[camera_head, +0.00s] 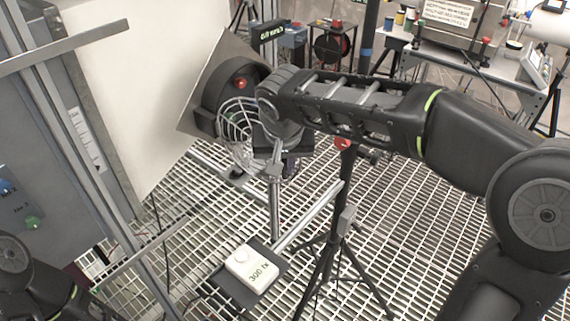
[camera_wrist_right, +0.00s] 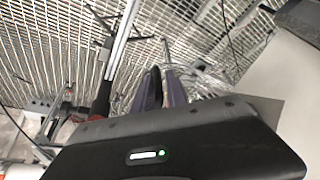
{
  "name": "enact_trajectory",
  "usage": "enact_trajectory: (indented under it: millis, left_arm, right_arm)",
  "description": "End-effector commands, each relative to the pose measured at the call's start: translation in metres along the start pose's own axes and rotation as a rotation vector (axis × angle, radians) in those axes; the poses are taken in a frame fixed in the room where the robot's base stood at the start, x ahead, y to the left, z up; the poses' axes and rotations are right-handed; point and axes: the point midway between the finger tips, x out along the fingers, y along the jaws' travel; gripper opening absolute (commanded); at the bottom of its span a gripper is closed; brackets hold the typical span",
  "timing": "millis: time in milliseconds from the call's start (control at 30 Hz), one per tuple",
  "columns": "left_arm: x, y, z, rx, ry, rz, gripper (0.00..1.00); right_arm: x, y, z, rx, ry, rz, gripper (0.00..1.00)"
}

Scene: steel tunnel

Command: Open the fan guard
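The fan is a dark round housing (camera_head: 212,88) on a square panel, with a red knob (camera_head: 240,83) near its top. Its wire fan guard (camera_head: 238,132) shows at the lower right of the housing and seems to stand out at an angle from it. My right gripper (camera_head: 288,165) is at the guard's right side, and my arm hides that part. In the right wrist view my right fingers (camera_wrist_right: 163,88) are close together, with guard wires (camera_wrist_right: 203,84) right beside them. I cannot tell whether a wire is between them. My left gripper is out of view; only left arm parts show.
A black tripod (camera_head: 330,250) stands below my right arm. A white box marked 300 (camera_head: 254,268) sits on a small dark tray at the front. A grey cabinet (camera_head: 75,130) fills the left. A workbench with tools is at the back right.

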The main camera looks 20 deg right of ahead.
Motion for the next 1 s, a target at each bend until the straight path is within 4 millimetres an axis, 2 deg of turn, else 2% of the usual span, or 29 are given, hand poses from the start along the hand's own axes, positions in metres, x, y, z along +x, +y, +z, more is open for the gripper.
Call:
enact_trajectory:
  millis: [33,200,567,667,1000]
  left_arm:
    - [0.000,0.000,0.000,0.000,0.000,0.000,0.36]
    - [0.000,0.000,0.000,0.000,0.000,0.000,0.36]
    - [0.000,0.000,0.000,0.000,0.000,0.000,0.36]
    - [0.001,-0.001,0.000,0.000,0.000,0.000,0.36]
    - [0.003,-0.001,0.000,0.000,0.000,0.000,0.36]
  right_arm:
    - [-0.001,-0.001,-0.001,-0.001,0.004,-0.003,0.19]
    - [-0.001,0.000,-0.001,0.000,0.003,-0.002,0.33]
    - [-0.006,0.001,-0.001,0.002,0.002,0.000,0.33]
    - [-0.016,0.001,-0.002,0.003,0.004,-0.001,0.33]
    - [-0.069,0.000,-0.001,0.001,0.004,-0.002,0.33]
